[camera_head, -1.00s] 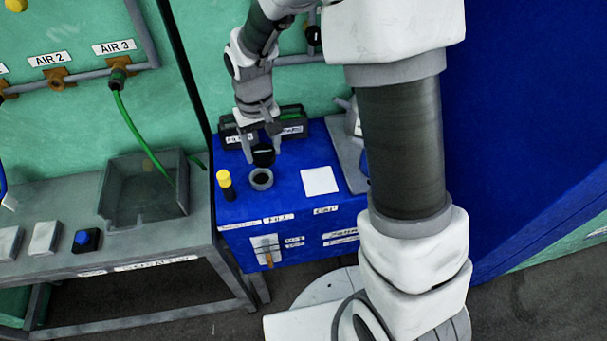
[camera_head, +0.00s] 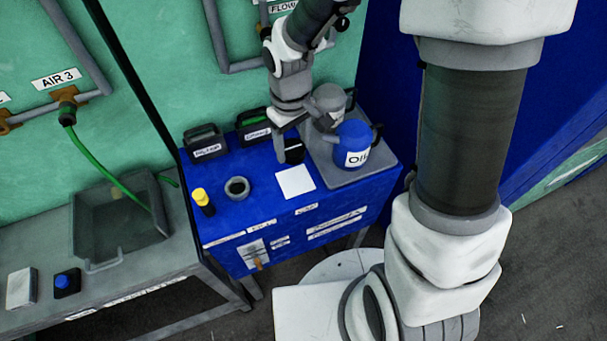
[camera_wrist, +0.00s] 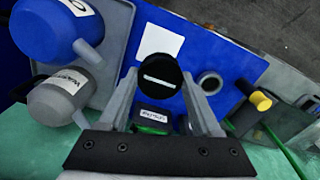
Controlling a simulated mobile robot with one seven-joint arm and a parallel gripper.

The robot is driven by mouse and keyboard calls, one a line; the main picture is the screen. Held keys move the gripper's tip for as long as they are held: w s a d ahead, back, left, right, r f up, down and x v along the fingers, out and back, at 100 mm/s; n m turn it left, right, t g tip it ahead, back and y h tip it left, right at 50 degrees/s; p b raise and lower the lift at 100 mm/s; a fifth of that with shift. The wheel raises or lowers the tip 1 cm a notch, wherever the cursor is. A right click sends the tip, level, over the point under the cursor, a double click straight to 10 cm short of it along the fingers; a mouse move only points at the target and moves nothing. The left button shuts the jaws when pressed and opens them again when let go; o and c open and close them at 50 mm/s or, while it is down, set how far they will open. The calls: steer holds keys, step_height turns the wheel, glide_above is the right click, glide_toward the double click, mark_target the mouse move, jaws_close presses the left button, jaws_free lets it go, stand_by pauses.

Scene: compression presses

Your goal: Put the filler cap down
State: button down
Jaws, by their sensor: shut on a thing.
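The filler cap (camera_head: 294,154) is a round black disc; the wrist view shows the cap (camera_wrist: 160,77) from above with a pale slot across its top. My gripper (camera_head: 288,143) is shut on it, one finger on each side in the wrist view (camera_wrist: 162,88). The cap is just behind the white square (camera_head: 295,181) on the blue cabinet top; its height above the surface is unclear. The open grey filler neck (camera_head: 237,188) stands uncapped to the left. It also shows in the wrist view (camera_wrist: 210,83), right of the cap.
A blue oil can (camera_head: 353,144) and a grey can (camera_head: 329,102) stand on a grey tray (camera_head: 370,172) at right. Two dark labelled boxes (camera_head: 205,144) (camera_head: 253,124) line the cabinet's back. The white square is bare.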

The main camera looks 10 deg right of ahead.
steer(key=shift+d+f, duration=0.1)
steer(key=shift+f, duration=0.2)
step_height(320, 180, down, 9)
steer(key=shift+f+b, duration=0.2)
steer(key=shift+b, duration=0.15)
steer(key=shift+f, duration=0.15)
steer(key=shift+c, duration=0.4)
jaws_free()
